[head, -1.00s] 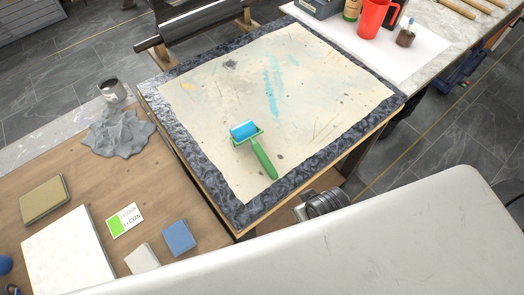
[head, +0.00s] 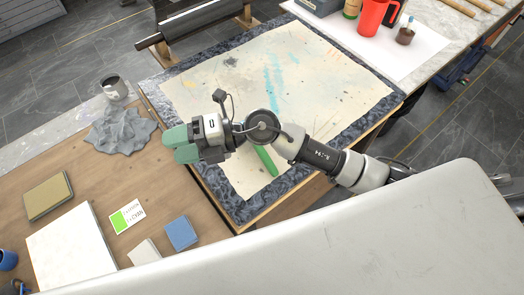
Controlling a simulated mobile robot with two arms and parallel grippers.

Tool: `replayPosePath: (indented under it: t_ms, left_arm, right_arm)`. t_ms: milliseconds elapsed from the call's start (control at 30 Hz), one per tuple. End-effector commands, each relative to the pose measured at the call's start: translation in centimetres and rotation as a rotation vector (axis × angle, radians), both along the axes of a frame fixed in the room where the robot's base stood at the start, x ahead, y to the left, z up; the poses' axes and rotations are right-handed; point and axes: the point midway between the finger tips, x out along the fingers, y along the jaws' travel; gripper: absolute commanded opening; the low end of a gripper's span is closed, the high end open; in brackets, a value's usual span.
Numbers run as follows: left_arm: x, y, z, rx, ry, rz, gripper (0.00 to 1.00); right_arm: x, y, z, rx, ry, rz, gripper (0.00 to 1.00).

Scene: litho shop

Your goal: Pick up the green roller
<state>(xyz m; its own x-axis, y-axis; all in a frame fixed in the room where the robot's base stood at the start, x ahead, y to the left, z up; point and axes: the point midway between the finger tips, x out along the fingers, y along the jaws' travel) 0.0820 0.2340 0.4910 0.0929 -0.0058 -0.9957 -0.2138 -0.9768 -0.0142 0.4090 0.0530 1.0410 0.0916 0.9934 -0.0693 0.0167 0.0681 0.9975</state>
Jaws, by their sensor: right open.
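The green roller lies on the paint-stained cream sheet (head: 320,90). Only part of its green handle (head: 266,160) shows; my right arm hides its blue roll and frame. My right gripper (head: 176,145) reaches in from the right, over the roller, with its green-padded fingers pointing left. The fingers are open and empty, above the left edge of the dark-bordered table and left of the roller. My left gripper is not in view.
A red jug (head: 373,17) stands at the back right.

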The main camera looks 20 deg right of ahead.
Motion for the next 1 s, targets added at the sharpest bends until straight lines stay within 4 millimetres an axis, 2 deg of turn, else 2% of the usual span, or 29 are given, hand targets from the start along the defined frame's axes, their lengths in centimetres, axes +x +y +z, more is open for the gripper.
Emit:
replayPosePath:
  t_ms: [67, 167, 200, 300, 433, 500, 600, 833, 1000]
  left_arm:
    - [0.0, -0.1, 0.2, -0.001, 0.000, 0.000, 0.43]
    - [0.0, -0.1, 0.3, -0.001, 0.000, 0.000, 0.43]
    - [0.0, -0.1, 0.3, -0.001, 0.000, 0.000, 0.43]
    - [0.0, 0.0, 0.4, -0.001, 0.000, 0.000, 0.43]
    - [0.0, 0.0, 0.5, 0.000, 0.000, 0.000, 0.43]
    - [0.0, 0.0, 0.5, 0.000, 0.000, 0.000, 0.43]
    - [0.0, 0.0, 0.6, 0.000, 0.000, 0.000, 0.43]
    - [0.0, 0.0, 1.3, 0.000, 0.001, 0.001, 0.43]
    - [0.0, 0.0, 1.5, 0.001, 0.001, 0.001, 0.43]
  right_arm:
    - [-0.4, -0.8, -3.1, -0.265, -0.077, 0.141, 0.55]
    - [0.2, -3.9, -7.2, -0.622, -0.133, 0.262, 0.55]
    - [0.7, -5.6, -8.4, -0.761, -0.144, 0.289, 0.55]
    - [2.5, -10.2, -10.3, -1.069, -0.152, 0.317, 0.55]
    - [4.5, -15.0, -10.9, -1.353, -0.137, 0.299, 0.55]
    - [5.1, -16.6, -10.8, -1.443, -0.128, 0.286, 0.55]
    - [5.5, -17.7, -11.1, -1.507, -0.118, 0.274, 0.55]
    - [5.5, -17.9, -14.6, -1.516, -0.113, 0.275, 0.55]
    - [5.5, -17.9, -16.2, -1.514, -0.118, 0.274, 0.55]
